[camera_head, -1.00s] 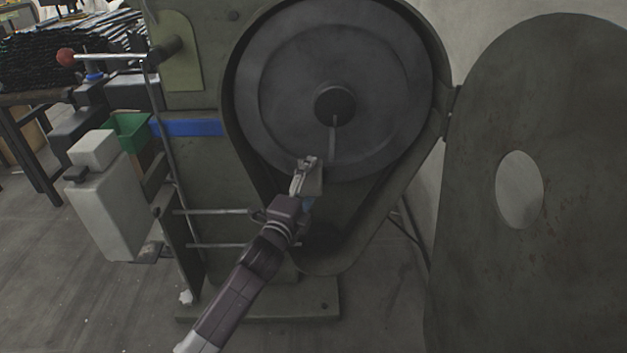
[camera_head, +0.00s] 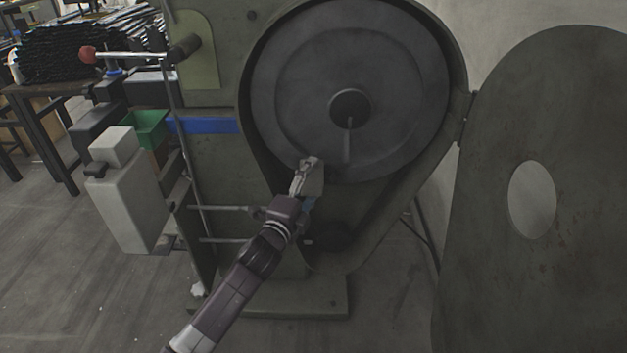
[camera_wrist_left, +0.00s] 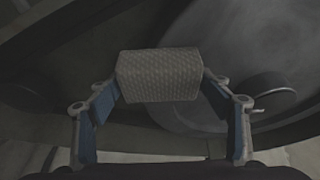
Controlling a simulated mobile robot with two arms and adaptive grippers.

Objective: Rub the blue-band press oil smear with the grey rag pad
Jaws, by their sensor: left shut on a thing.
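The press with the blue band (camera_head: 205,125) fills the middle of the head view, its large dark flywheel (camera_head: 290,80) exposed. A thin vertical mark (camera_head: 347,145) runs down from the hub; I cannot tell whether it is the oil smear. My left gripper (camera_head: 306,180) is shut on the grey rag pad (camera_head: 316,181), in front of the flywheel's lower left rim. In the left wrist view the textured pad (camera_wrist_left: 160,75) sits between the fingertips, with the wheel behind it. Contact between pad and wheel cannot be told. My right gripper is not in view.
The open guard door (camera_head: 590,150) stands at the right. Two horizontal rods (camera_head: 222,208) stick out beside my left forearm. A light grey box (camera_head: 130,205) and a green bin (camera_head: 146,128) are at the left. A table with dark stacked stock (camera_head: 75,50) stands behind.

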